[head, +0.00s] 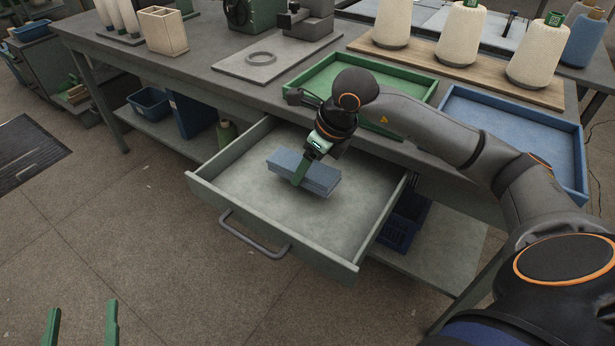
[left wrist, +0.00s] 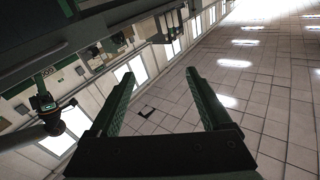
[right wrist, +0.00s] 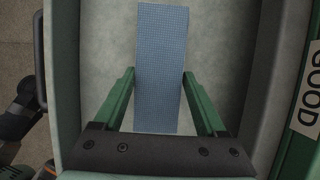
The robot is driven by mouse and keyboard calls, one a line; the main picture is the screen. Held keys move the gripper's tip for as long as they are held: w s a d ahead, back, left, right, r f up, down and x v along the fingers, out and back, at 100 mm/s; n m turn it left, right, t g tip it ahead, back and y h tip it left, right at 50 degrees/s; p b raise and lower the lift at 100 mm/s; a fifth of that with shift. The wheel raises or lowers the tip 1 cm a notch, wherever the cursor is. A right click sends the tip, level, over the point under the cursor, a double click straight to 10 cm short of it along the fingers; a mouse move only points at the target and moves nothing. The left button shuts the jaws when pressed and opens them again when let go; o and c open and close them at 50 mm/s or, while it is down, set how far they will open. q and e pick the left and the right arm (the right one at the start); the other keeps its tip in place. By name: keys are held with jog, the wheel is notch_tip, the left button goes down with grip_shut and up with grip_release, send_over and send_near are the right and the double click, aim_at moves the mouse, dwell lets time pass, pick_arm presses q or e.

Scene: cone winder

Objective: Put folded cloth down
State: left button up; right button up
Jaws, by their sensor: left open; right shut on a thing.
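The folded cloth (head: 318,177) is a flat blue-grey block inside the open drawer (head: 225,210). My right gripper (head: 301,173) comes down over it from above, one green finger showing against its near side. In the right wrist view the right gripper (right wrist: 158,88) has a finger on each long side of the cloth (right wrist: 161,45), shut on it. The cloth is low over the drawer floor; I cannot tell whether it touches. My left gripper (head: 82,325) is open and empty at the lower left, away from the drawer; its spread fingers also show in the left wrist view (left wrist: 190,75).
The drawer is otherwise bare, with free floor around the cloth. Above it on the bench stand a green tray (head: 300,84), a blue tray (head: 584,165) and yarn cones (head: 463,35) on a board. A label reading GOOD (right wrist: 308,90) shows beside the drawer.

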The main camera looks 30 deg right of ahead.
aim_at(312, 168)
jog(key=f, duration=0.3)
jog(key=shift+w+f+b, duration=0.1)
jog(key=shift+w+b, duration=0.1)
jog(key=shift+b, duration=0.2)
pick_arm(q)
jog(key=shift+s+d+r+m+t+h, duration=0.1)
jog(key=shift+r+m+t+h, duration=0.2)
jog(key=shift+r, duration=0.6)
jog(key=shift+s+r+m+t+h, duration=0.15)
jog(key=shift+r+t+h, duration=0.2)
jog(key=shift+r, duration=0.55)
jog(key=shift+s+d+r+m+t+h, duration=0.1)
jog(key=shift+r+m+t+h, duration=0.2)
jog(key=shift+r, duration=0.6)
pick_arm(e)
jog(key=shift+f, duration=0.15)
pick_arm(q)
jog(key=shift+s+r, duration=0.1)
jog(key=shift+r, duration=0.25)
pick_arm(e)
jog(key=shift+f, duration=0.15)
pick_arm(q)
jog(key=shift+r, duration=0.1)
pick_arm(e)
jog(key=o, duration=1.3)
pick_arm(q)
jog(key=shift+s+r+t+h, duration=0.15)
jog(key=shift+r+t+h, duration=0.1)
jog(key=shift+r+t, duration=0.1)
